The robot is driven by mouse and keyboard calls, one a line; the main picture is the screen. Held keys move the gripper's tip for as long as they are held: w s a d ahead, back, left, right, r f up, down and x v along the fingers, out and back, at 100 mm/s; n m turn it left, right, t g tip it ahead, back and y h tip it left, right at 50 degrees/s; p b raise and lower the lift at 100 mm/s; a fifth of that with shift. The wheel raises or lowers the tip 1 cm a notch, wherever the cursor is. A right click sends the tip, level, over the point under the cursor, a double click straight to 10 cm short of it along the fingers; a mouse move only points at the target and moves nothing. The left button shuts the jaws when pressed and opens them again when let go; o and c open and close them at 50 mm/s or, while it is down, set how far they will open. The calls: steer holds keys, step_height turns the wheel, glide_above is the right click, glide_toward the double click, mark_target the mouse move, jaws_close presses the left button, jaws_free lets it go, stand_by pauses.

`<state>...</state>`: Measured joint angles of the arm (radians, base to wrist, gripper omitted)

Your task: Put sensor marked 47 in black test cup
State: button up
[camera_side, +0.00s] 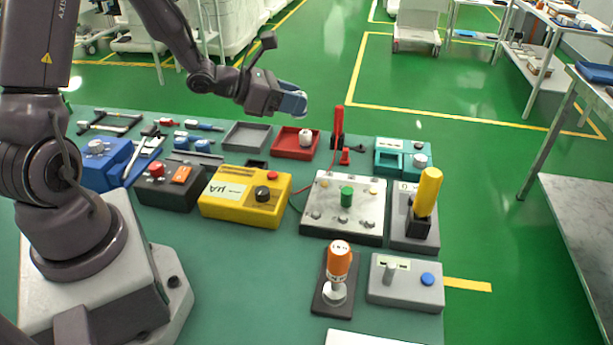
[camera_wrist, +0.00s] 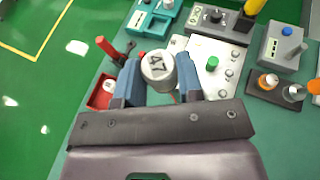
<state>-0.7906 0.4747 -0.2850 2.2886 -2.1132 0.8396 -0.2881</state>
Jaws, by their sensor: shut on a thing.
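The sensor marked 47 (camera_wrist: 158,68) is a short white-grey cylinder with dark digits on its top. My gripper (camera_wrist: 155,85) is shut on it, one blue finger on each side. In the side view my gripper (camera_side: 293,103) is in the air above the back of the bench, and the sensor is mostly hidden by the fingers. A black square holder (camera_side: 418,230) on a grey box at the right has a yellow cylinder leaning up from it. I cannot tell whether this is the black test cup.
A red tray (camera_side: 283,146) holds another white cylinder (camera_side: 305,138). An upright red rod (camera_side: 338,122) stands beside it. A metal panel (camera_side: 330,222) with a green knob, a yellow meter (camera_side: 222,204) and an orange-topped piece (camera_side: 340,258) crowd the bench. The grey tray (camera_side: 247,137) is empty.

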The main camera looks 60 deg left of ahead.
steer(key=s+f+m+g+h, duration=0.6)
steer(key=s+f+m+h, duration=0.1)
steer(key=s+m, duration=0.1)
steer(key=shift+s+a+h, duration=0.15)
steer(key=shift+a+h, duration=0.1)
steer(key=shift+h, duration=0.05)
steer(key=shift+f, duration=0.1)
steer(key=w+a+f, duration=0.1)
steer(key=w+f, duration=0.2)
steer(key=w, duration=0.1)
steer(key=w+a+f, duration=0.1)
steer(key=w+f, duration=0.2)
steer(key=w, duration=0.1)
steer(key=w+a+f, duration=0.2)
steer(key=w+f, duration=0.1)
steer(key=w, duration=0.1)
steer(key=shift+w+a, duration=0.1)
steer(key=shift+w, duration=0.15)
steer(key=shift+w+f, duration=0.2)
steer(key=shift+w+a+f, duration=0.1)
steer(key=shift+w+f, duration=0.1)
steer(key=shift+f, duration=1.4)
